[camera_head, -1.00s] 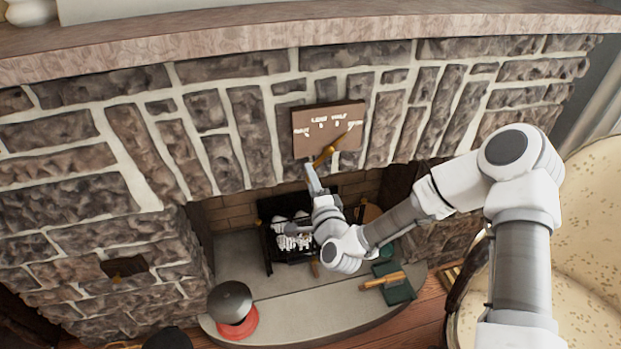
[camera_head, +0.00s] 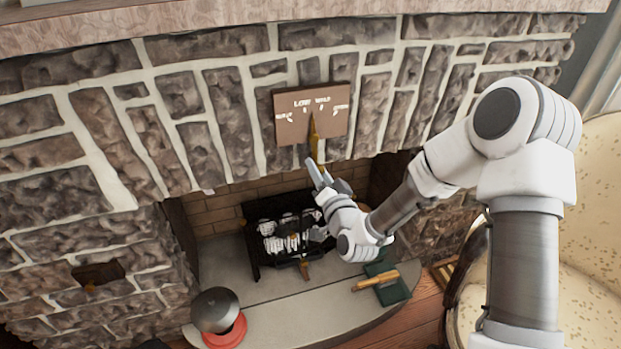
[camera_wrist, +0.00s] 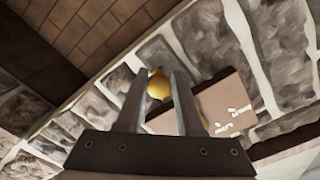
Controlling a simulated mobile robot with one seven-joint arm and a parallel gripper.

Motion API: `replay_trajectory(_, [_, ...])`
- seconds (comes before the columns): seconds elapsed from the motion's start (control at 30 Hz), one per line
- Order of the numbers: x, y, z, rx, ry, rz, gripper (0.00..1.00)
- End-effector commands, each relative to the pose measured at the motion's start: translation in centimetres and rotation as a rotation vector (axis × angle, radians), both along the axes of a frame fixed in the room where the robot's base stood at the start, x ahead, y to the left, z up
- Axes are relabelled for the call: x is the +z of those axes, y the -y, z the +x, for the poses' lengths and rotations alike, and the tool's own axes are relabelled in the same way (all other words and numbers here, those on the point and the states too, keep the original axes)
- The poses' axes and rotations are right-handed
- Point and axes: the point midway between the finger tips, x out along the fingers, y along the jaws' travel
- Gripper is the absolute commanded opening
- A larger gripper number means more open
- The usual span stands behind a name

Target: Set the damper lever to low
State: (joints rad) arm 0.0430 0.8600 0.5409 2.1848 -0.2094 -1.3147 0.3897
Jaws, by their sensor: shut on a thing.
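The damper plate (camera_head: 290,130) is a brown panel with white lettering on the stone above the firebox. In the head view the brass damper lever (camera_head: 314,138) stands nearly upright on it, its tip pointing up near the two upper words, one of which appears to read LOW. The exact mark it meets is hard to tell. My gripper (camera_head: 315,170) is at the lever's lower end, below the plate. In the wrist view, my gripper (camera_wrist: 161,85) is shut on the lever's yellow rounded end (camera_wrist: 158,84). The plate (camera_wrist: 222,105) shows behind the right finger.
Below is the open firebox with a grate (camera_head: 285,235) of logs. A grey and red round object (camera_head: 217,315) and a green dustpan (camera_head: 392,290) with a wooden-handled brush lie on the hearth (camera_head: 280,310). An armchair (camera_head: 590,220) stands at the right.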

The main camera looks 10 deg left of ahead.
Motion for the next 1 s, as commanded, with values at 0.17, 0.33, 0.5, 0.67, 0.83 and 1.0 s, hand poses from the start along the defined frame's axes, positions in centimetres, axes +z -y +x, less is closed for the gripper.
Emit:
replay_trajectory(0.17, [-0.2,1.2,0.7,-0.014,0.056,-0.092,0.00])
replay_trajectory(0.33, [0.0,1.6,0.9,-0.013,0.090,-0.150,0.00])
replay_trajectory(0.5, [0.2,1.8,1.1,-0.013,0.110,-0.180,0.00])
replay_trajectory(0.67, [0.3,1.9,1.1,-0.012,0.115,-0.190,0.00])
replay_trajectory(0.83, [0.3,1.9,1.1,-0.012,0.117,-0.189,0.00])
replay_trajectory(1.0, [0.4,1.9,1.1,-0.012,0.117,-0.189,0.40])
